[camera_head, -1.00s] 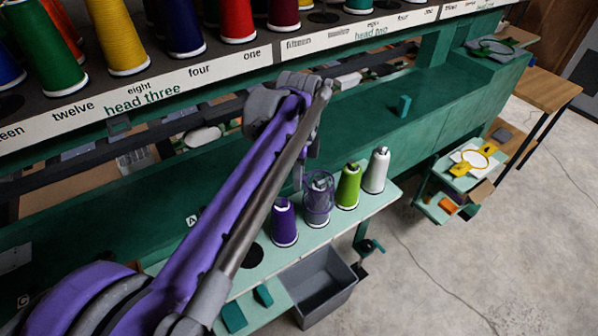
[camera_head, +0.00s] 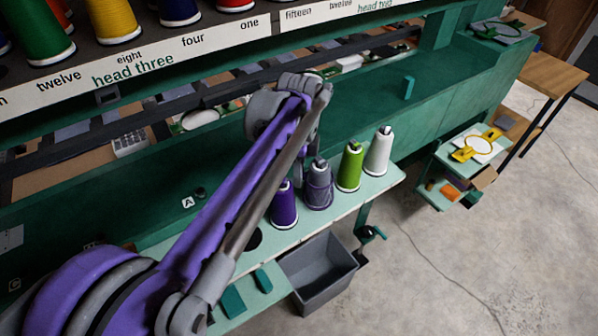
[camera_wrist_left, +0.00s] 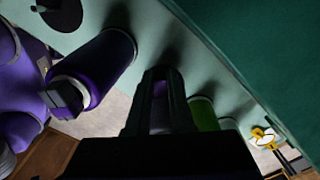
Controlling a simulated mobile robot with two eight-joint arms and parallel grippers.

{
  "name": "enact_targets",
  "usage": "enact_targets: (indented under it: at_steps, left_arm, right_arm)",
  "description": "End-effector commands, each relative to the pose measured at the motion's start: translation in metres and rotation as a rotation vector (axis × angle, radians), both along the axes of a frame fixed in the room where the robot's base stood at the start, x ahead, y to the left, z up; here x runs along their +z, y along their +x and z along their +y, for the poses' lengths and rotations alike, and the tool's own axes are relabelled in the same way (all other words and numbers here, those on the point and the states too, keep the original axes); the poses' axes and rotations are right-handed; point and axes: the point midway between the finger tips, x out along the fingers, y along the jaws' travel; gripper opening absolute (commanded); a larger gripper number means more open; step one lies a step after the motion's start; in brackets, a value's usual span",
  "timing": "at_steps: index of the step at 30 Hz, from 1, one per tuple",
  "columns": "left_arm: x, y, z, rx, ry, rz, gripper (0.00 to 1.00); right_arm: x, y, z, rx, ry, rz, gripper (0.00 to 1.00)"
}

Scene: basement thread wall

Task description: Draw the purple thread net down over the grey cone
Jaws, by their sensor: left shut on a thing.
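The grey cone (camera_head: 319,190) stands upright on the pale green shelf, between a purple cone (camera_head: 284,205) and a lime green cone (camera_head: 350,167). The purple thread net (camera_head: 318,198) is around its body as a thin see-through layer; I cannot tell exactly where its lower edge ends. My left gripper (camera_head: 318,160) is above the cone's top, mostly hidden behind my forearm, and shut on the net. In the left wrist view the dark fingers (camera_wrist_left: 160,88) point at the shelf with something purplish between them. My right gripper is not in view.
A white cone (camera_head: 378,152) stands right of the green one. The pale shelf (camera_head: 385,183) has a dark hole on its left. A grey bin (camera_head: 318,272) hangs below. Labelled racks of thread cones run above. A small cart (camera_head: 462,165) stands at the right on open floor.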

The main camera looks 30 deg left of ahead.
Motion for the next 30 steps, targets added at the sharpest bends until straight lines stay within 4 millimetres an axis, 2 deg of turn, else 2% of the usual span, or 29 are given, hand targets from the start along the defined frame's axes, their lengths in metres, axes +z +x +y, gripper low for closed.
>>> enact_targets:
  at_steps: [30]
  left_arm:
    - [-0.0065, -0.0005, 0.0008, 0.0, 0.0, 0.0, 0.0]
  right_arm:
    - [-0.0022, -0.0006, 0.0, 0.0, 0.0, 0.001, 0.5]
